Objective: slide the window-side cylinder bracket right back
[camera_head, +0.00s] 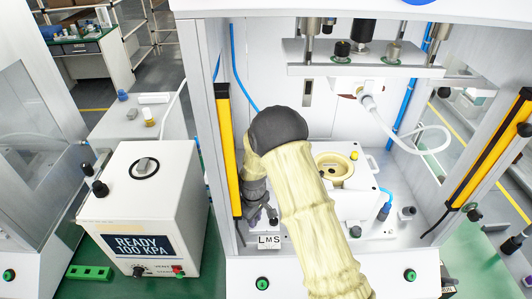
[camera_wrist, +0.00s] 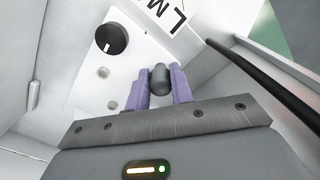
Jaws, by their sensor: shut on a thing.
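My gripper (camera_wrist: 160,88) has its two purple fingers closed around a dark grey upright knob (camera_wrist: 160,78) in the wrist view. The knob stands at a white plate (camera_wrist: 125,68), which also carries a black round knob (camera_wrist: 97,38) and two pale round studs or holes. I cannot tell for sure that this plate is the window-side cylinder bracket. In the head view my gripper (camera_head: 262,212) points down at the left side of the press, beside the yellow and black strip. My arm hides most of the bracket there.
A white fixture with a cream ring (camera_head: 334,166) stands right of my arm. An "LMS" label (camera_head: 268,241) lies in front of my gripper. The press head (camera_head: 364,58) hangs above. A yellow and black strip (camera_head: 229,150) stands close at left; a white READY box (camera_head: 142,215) is outside.

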